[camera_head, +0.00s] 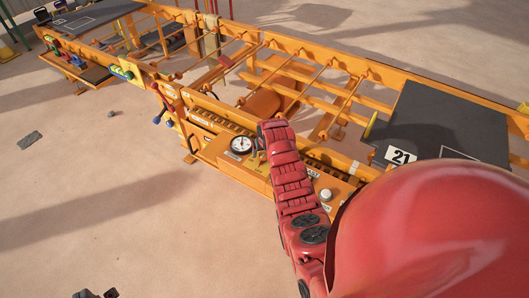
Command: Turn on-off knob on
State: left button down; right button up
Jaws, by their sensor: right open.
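The orange block press has a sloped control panel (232,165) with small labels. A round white-faced dial (241,144) sits on it, and a pale round knob or button (326,195) is farther right. I cannot make out which control is the on-off knob. My red right arm reaches over the panel. My right gripper (257,148) is small in the picture, open, just right of the dial; contact with anything is unclear. Part of the panel is hidden behind the arm.
Orange rails and crossbars run behind the panel. A dark plate (435,115) with a "21" label lies at the right. Coloured levers (165,113) stick out at the left. The sandy floor in front is mostly clear, with a grey slab (30,140) at the left.

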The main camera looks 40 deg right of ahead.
jog(key=shift+w+f, duration=0.2)
jog(key=shift+f, duration=0.2)
jog(key=shift+c, duration=0.3)
grip_shut()
